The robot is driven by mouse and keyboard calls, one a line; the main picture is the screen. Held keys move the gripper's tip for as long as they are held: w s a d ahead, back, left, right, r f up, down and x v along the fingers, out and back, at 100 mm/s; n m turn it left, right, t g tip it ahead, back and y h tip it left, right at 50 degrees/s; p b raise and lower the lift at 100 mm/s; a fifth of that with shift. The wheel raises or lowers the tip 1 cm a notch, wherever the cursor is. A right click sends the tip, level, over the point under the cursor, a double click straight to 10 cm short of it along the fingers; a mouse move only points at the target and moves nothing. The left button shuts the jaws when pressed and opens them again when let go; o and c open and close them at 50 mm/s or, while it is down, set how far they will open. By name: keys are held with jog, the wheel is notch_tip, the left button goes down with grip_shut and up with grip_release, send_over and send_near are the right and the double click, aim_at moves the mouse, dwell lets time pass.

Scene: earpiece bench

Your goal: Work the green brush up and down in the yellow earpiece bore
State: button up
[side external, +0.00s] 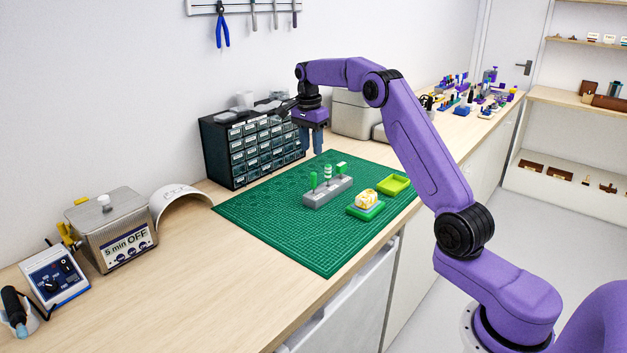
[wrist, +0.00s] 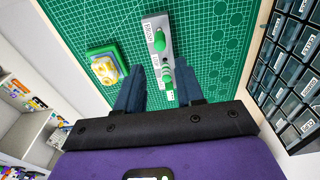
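The green brush (side external: 313,180) is the plain green handle standing upright at the left end of a grey holder (side external: 330,192). In the wrist view the green brush (wrist: 158,42) lies beyond my fingertips, with the holder (wrist: 148,24) under it. The yellow earpiece (side external: 367,199), patterned with white, sits on a green block (side external: 376,211) right of the holder. The earpiece also shows in the wrist view (wrist: 104,70); its bore is too small to make out. My gripper (side external: 311,151) is open and empty above the mat, behind the holder; its fingers are apart in the wrist view (wrist: 160,66).
A striped green-white tool (side external: 327,172) and a green flag-topped tool (side external: 341,166) stand in the same holder. A yellow-green tray (side external: 394,185) lies right of it. A drawer cabinet (side external: 252,146) stands close behind. The front of the green mat (side external: 300,240) is clear.

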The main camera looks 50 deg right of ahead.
aim_at(313, 172)
jog(key=shift+d+f, duration=0.2)
jog(key=shift+f, duration=2.15)
jog(key=shift+d+f, duration=0.15)
jog(key=shift+f, duration=2.2)
jog(key=shift+c, duration=0.3)
grip_shut()
jog(key=shift+r, duration=1.6)
jog(key=shift+r, duration=2.4)
